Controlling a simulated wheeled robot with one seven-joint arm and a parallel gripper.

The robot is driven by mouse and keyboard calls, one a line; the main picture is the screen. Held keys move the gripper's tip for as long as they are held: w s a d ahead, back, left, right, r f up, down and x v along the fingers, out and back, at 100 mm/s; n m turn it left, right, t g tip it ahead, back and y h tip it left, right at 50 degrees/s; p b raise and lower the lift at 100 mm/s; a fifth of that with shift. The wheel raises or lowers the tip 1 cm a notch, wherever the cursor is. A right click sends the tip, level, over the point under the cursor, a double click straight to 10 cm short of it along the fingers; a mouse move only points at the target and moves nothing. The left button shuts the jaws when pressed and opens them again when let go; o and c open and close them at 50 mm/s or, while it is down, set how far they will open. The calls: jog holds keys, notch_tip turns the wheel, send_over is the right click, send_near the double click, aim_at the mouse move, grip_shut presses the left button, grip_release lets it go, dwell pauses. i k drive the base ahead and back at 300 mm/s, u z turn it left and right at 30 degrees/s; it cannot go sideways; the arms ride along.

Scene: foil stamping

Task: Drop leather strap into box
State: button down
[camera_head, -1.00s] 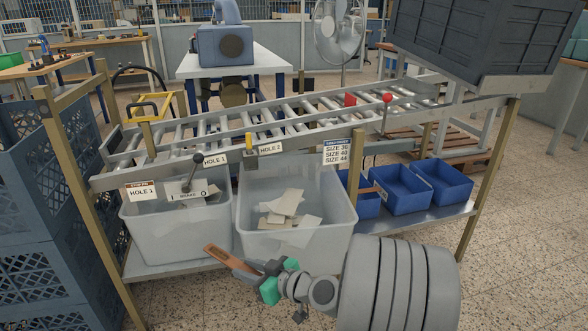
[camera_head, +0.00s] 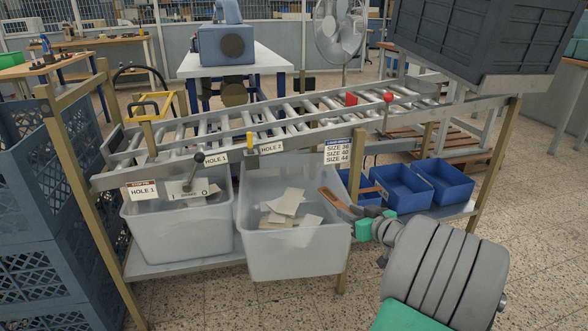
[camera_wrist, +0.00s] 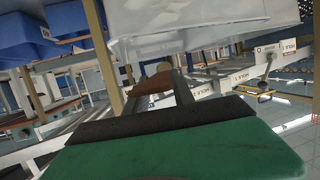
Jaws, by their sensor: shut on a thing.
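My gripper (camera_head: 356,214) is shut on the brown leather strap (camera_head: 334,200), which sticks out up and to the left from the jaws. In the head view the strap's end overlaps the right rim area of the right clear box (camera_head: 290,252); I cannot tell its height or depth against that rim. In the wrist view the strap (camera_wrist: 150,86) shows beyond the dark fingers, with a pale box wall (camera_wrist: 215,22) above it in the picture. The left clear box (camera_head: 180,238) stands beside the right one. Both clear boxes hold pale flat pieces.
Several blue bins (camera_head: 400,188) sit on the lower shelf (camera_head: 175,266), right of the boxes and behind my gripper. A roller conveyor (camera_head: 240,125) runs above. A brass-coloured post (camera_head: 342,283) stands by the right box. Dark crates (camera_head: 50,200) are stacked at the left.

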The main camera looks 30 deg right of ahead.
aim_at(290, 208)
jog(key=i, duration=1)
